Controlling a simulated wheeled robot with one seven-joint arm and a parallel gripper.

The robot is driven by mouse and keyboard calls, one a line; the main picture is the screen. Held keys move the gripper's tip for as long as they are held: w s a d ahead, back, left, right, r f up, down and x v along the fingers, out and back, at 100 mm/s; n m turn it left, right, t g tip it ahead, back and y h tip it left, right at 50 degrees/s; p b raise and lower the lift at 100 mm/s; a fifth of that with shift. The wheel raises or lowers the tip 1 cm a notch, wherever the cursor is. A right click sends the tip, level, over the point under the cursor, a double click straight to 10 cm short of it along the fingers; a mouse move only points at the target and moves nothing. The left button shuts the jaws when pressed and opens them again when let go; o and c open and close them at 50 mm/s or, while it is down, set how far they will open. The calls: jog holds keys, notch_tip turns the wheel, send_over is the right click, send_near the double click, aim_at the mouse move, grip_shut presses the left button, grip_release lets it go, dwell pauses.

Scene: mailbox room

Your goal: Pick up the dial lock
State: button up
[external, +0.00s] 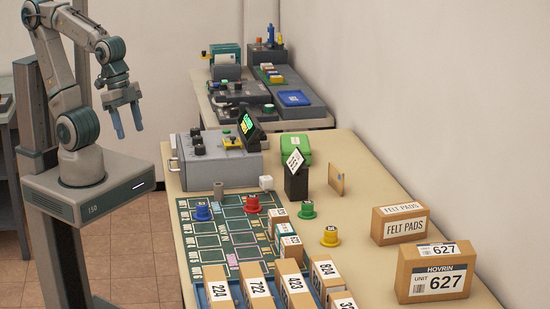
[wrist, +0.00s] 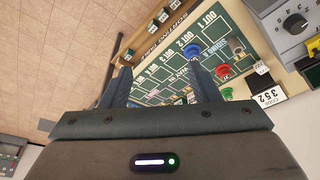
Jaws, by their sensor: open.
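I cannot tell for sure which object is the dial lock. Small round flanged pieces stand on and beside the green mat: blue (external: 202,211), red (external: 252,204), green (external: 307,210) and yellow (external: 329,236). The blue (wrist: 192,50) and red (wrist: 224,71) ones also show in the wrist view. A grey box with black knobs (external: 230,165) stands behind the mat; one marked dial shows on it in the wrist view (wrist: 293,24). My gripper (external: 129,127) is open and empty, raised left of the table. Its fingers (wrist: 163,86) show apart in the wrist view.
The green mat (external: 203,238) bears printed slots. Labelled boxes stand at the front, and a felt pads box (external: 400,223) and a 627 box (external: 435,275) at right. A black stand with a card (external: 296,183) and a green case (external: 295,148) are behind. A second table holds devices.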

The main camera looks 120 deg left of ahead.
jog(key=shift+w, duration=0.1)
jog(key=m+b, duration=0.2)
send_over(308, 202)
jog(key=s, duration=0.1)
jog(key=shift+h, duration=0.3)
jog(key=f, duration=1.7)
jog(key=shift+s+d, duration=0.2)
jog(key=shift+d, duration=0.05)
jog(key=shift+a+p+x, duration=0.1)
jog(key=shift+p+x, duration=0.45)
jog(key=shift+x, duration=0.8)
jog(key=shift+a+p+x, duration=0.15)
jog(key=shift+p+x, duration=0.4)
jog(key=shift+x, duration=0.85)
jog(key=c, duration=1.1)
